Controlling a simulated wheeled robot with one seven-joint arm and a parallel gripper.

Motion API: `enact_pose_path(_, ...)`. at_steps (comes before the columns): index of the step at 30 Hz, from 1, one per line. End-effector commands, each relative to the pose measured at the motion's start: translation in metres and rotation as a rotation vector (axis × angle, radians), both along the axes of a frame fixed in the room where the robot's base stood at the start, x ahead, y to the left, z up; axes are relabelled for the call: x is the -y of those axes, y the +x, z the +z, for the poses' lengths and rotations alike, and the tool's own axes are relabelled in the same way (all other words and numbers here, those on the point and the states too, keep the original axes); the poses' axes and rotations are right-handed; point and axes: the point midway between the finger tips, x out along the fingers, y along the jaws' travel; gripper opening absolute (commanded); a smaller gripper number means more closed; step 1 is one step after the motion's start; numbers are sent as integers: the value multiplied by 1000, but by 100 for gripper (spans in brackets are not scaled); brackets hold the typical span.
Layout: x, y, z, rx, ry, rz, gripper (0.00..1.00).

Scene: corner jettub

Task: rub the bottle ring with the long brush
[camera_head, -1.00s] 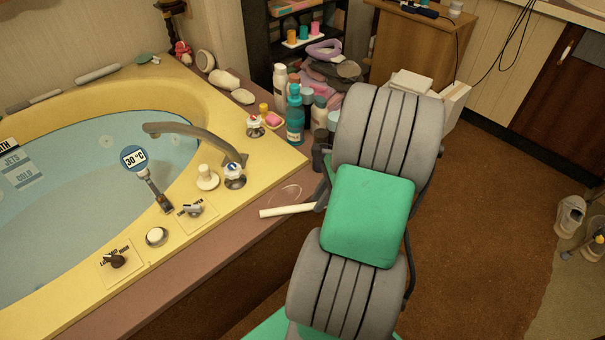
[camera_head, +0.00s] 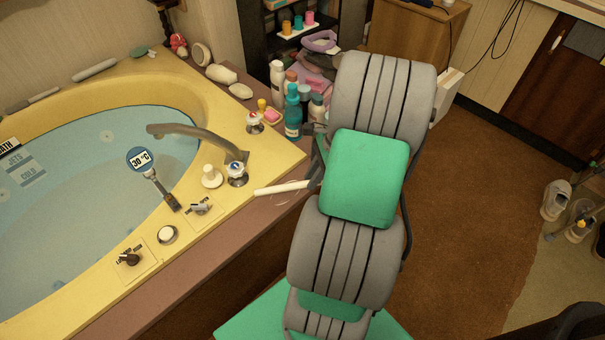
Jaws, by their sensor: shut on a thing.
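The long brush shows as a pale, stick-like piece (camera_head: 280,189) that sticks out to the left from my gripper (camera_head: 314,182). My gripper is shut on it, and its fingers are partly hidden by my green and grey arm. The bottle ring is a faint, thin pale loop (camera_head: 288,199) on the brown ledge beside the tub. The brush lies across the ring's upper part in this view. I cannot tell whether the brush touches the ledge or hovers just above it.
The yellow tub rim (camera_head: 229,206) with a tap (camera_head: 195,138) and knobs is left of the brush. A teal bottle (camera_head: 293,112) and several other bottles stand on the ledge behind it.

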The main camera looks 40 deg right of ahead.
Motion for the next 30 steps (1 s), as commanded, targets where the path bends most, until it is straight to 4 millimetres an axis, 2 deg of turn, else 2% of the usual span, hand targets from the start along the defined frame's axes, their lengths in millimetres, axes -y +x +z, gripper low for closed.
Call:
enact_pose_path(1, 0, 0, 9, 0, 0, 1, 0)
enact_pose_path(9, -2, 1, 24, 0, 0, 5, 0)
enact_pose_path(30, -1, -1, 26, 2, -2, -4, 0)
